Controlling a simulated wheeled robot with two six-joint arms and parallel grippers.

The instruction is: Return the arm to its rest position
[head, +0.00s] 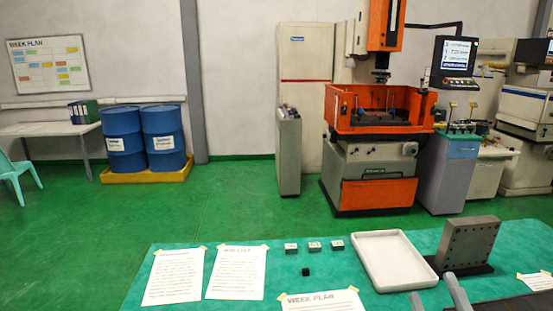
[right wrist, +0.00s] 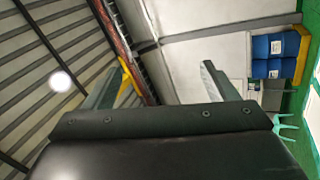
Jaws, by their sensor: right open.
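My right gripper (head: 433,286) shows at the bottom edge of the head view, right of centre. Its two grey fingers are apart, with nothing between them. In the right wrist view the gripper (right wrist: 166,75) is also open and empty. That view looks up past the fingers to the ceiling and wall, with the blue drums (right wrist: 270,68) at the right. Most of my right arm is out of the head view. My left gripper is in neither view.
A green-topped table (head: 215,238) spans the front. It carries paper sheets (head: 237,272), three small light blocks (head: 314,247), a black cube (head: 306,271) and a grey drilled plate (head: 470,243) standing upright. An orange machine (head: 378,190) stands behind. Green floor (head: 230,205) between is clear.

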